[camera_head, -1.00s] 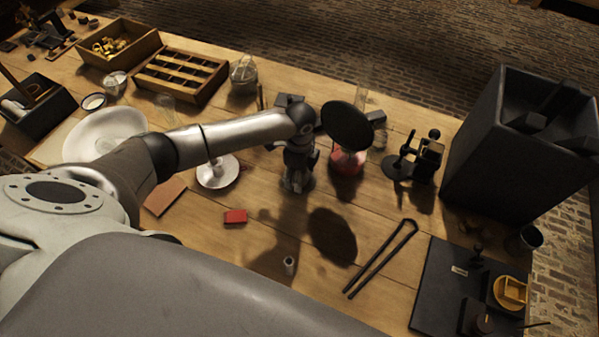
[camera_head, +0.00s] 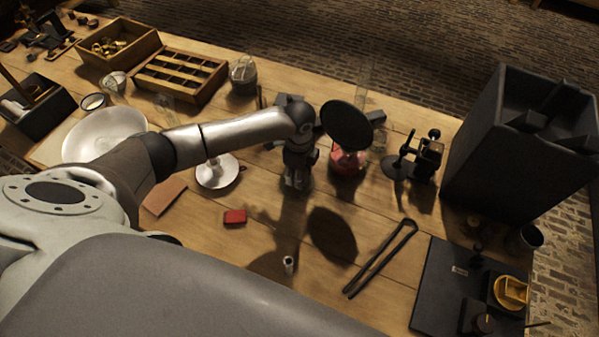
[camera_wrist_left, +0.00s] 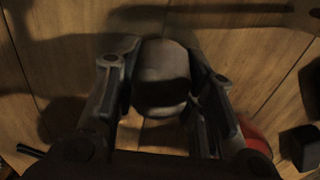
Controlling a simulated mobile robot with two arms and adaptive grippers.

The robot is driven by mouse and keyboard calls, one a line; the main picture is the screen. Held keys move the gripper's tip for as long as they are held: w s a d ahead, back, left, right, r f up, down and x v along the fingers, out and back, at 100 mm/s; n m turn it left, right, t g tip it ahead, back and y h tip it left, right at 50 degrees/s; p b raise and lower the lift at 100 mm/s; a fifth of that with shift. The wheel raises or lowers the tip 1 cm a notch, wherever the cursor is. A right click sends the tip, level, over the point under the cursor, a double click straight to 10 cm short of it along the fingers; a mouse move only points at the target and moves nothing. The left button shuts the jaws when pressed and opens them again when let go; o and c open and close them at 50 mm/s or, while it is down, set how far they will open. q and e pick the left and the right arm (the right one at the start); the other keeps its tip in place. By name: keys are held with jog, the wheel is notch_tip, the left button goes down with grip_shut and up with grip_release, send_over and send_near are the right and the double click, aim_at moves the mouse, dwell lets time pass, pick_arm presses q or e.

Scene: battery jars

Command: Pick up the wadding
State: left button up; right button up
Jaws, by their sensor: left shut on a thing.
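My left gripper (camera_head: 296,182) points down over the middle of the wooden table. In the left wrist view its two fingers (camera_wrist_left: 160,95) are shut on a pale, rounded piece, seemingly the wadding (camera_wrist_left: 163,72), with a dark shadow across its lower half. The wadding sits between the finger pads, touching both sides. In the head view the fingers and wrist hide most of it, and the gap to the table is hard to judge. My right gripper does not show.
A red-based vessel (camera_head: 346,163) stands just right of the gripper, a small stand (camera_head: 423,158) farther right. A white dish (camera_head: 217,174) is to the left. A red block (camera_head: 234,217), a small pale cylinder (camera_head: 289,264) and tongs (camera_head: 381,257) lie nearer, with bare wood between.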

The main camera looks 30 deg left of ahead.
pick_arm(q)
jog(key=shift+w+r, duration=0.1)
jog(key=shift+r, duration=0.35)
jog(key=s+d+r+b, duration=0.3)
jog(key=s+d+r, duration=0.1)
jog(key=s+r, duration=0.9)
notch_tip(320, 180, up, 8)
jog(key=d+n, duration=0.1)
jog(key=n, duration=1.6)
jog(key=shift+w+d+f, duration=0.2)
jog(key=shift+w, duration=0.15)
